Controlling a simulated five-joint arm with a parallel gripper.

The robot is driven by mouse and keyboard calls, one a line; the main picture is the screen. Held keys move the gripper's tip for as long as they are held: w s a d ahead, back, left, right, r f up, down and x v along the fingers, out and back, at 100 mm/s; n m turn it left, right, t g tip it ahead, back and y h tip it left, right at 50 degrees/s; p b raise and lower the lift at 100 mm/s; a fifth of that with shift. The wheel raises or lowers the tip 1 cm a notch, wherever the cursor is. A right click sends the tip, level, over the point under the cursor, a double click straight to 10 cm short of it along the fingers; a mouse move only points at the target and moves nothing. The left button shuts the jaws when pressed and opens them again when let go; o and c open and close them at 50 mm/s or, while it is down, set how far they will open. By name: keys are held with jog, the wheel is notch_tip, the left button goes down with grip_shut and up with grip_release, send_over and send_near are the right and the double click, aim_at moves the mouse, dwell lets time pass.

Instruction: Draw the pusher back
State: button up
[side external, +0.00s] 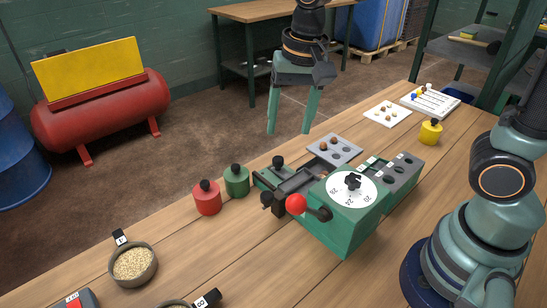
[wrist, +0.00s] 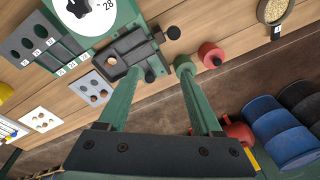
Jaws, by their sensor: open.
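The green machine (side external: 345,222) stands on the bench with a white numbered dial (side external: 354,187) and a red ball lever (side external: 297,204). From its left side runs a dark slide channel (side external: 300,180), also in the wrist view (wrist: 125,52). A black knob (side external: 278,161) stands at the channel's far outer end, and a dark knob (side external: 266,199) sticks out at its near side, also in the wrist view (wrist: 174,32). I cannot tell which part is the pusher. My gripper (side external: 289,131) is open and empty, pointing down above and behind the channel, apart from it.
A green weight (side external: 237,181) and a red weight (side external: 207,197) stand left of the machine. A grey tray with holes (side external: 345,149) lies behind it. A yellow weight (side external: 431,132) and white boards are at the right. A grain bowl (side external: 133,264) stands at the front left.

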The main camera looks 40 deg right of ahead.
jog(key=m+g, duration=0.1)
jog(key=m, duration=0.1)
send_over(267, 195)
notch_tip(267, 195, down, 3)
jog(key=shift+m+g, duration=0.3)
notch_tip(267, 195, down, 12)
jog(key=shift+w+d+f, duration=0.1)
grip_shut()
dwell(1.2)
